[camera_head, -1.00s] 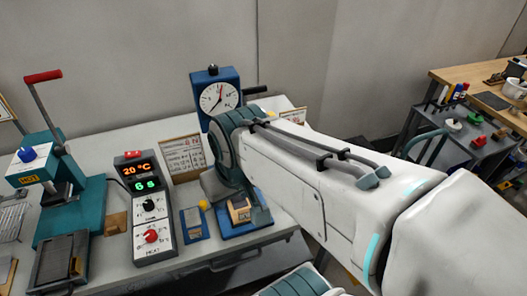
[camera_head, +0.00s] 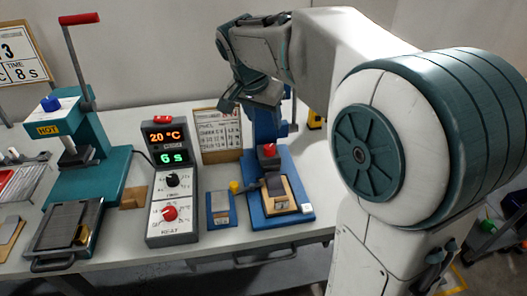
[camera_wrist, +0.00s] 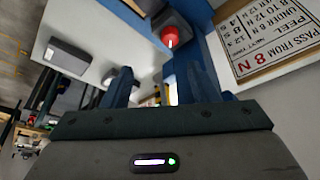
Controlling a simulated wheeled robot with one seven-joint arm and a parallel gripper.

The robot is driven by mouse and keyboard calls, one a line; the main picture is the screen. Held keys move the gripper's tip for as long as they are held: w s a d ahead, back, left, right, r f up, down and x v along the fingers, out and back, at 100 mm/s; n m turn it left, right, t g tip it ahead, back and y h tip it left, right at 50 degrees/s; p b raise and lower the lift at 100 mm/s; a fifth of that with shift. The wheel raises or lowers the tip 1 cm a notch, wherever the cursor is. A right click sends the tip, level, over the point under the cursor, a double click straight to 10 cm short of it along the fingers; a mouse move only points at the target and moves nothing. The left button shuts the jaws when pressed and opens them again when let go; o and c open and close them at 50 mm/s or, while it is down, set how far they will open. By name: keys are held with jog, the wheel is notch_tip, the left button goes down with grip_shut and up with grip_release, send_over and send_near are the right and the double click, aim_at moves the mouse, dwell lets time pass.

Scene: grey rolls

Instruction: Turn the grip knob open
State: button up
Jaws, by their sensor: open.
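A red knob (camera_head: 268,151), which I take to be the grip knob, sits on the blue tester (camera_head: 254,215) with a small wooden block (camera_head: 279,192) just in front of it. In the wrist view the red knob (camera_wrist: 172,36) shows beyond the fingertips, near the top, with a pale mark on it. My gripper (camera_wrist: 162,82) is open, its two fingers apart with nothing seen between them. In the head view my gripper (camera_head: 240,98) hangs above and left of the knob, apart from it. My arm hides the upper part of the tester.
A control box (camera_head: 168,190) with black and red dials stands left of the tester. A teal press (camera_head: 90,165) marked hot is further left. A small blue pad (camera_head: 221,212) lies between box and tester. A framed score card (camera_head: 219,143) stands behind.

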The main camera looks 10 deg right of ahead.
aim_at(269, 147)
jog(key=shift+m, duration=0.5)
jog(key=x, duration=0.5)
jog(key=w+b+x, duration=0.1)
jog(key=x, duration=0.4)
jog(key=w+a+x, duration=0.1)
jog(key=x, duration=0.4)
jog(key=shift+d+b, duration=0.1)
jog(key=shift+b, duration=0.25)
jog(key=shift+c, duration=0.3)
jog(key=c, duration=0.9)
